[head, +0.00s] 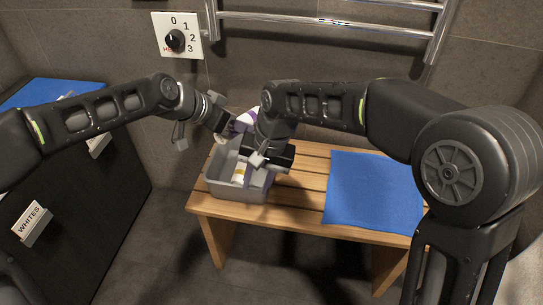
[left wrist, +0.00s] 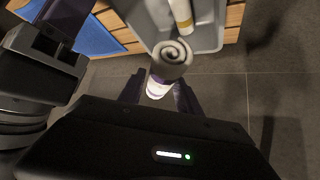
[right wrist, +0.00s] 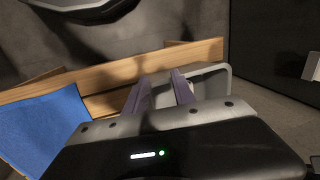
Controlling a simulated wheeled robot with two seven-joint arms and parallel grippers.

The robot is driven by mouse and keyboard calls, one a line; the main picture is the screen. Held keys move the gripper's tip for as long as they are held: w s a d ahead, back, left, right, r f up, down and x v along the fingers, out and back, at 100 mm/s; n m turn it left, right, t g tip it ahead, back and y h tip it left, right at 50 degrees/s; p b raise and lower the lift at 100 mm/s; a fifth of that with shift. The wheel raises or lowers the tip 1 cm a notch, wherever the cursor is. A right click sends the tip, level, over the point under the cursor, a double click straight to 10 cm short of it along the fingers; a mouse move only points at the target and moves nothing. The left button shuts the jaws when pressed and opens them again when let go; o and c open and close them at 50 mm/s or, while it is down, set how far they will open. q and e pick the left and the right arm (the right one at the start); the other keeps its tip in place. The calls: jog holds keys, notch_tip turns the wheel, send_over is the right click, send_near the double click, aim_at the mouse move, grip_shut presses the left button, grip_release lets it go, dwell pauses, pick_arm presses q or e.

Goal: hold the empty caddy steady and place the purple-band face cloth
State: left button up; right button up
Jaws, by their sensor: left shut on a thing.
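A rolled white face cloth with a purple band (left wrist: 171,60) is in my left gripper (left wrist: 160,92), which is shut on it. In the head view the cloth (head: 246,119) is above the back of the grey caddy (head: 222,188). The caddy stands on the left end of the wooden bench and holds a white cloth with a yellow band (left wrist: 182,14), so it is not empty. My right gripper (right wrist: 162,88) is low at the caddy's right side (right wrist: 213,78). Its fingers are apart by the rim; contact is unclear.
A blue towel (head: 372,190) lies on the right of the slatted bench (head: 305,163). A dark cabinet with a WHITES label (head: 32,222) stands at the left. A dial (head: 175,40) and a towel rail (head: 325,22) are on the wall behind.

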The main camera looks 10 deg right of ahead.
jog(key=w+d+r+h, duration=0.1)
jog(key=w+d+r, duration=0.1)
jog(key=w+d, duration=0.2)
jog(key=shift+w+r+h, duration=0.4)
jog(key=shift+w, duration=0.05)
jog(key=shift+f, duration=0.1)
jog(key=f, duration=1.2)
jog(key=shift+w+a, duration=0.1)
jog(key=shift+a, duration=0.3)
jog(key=shift+r, duration=0.1)
jog(key=shift+c, duration=0.3)
grip_shut()
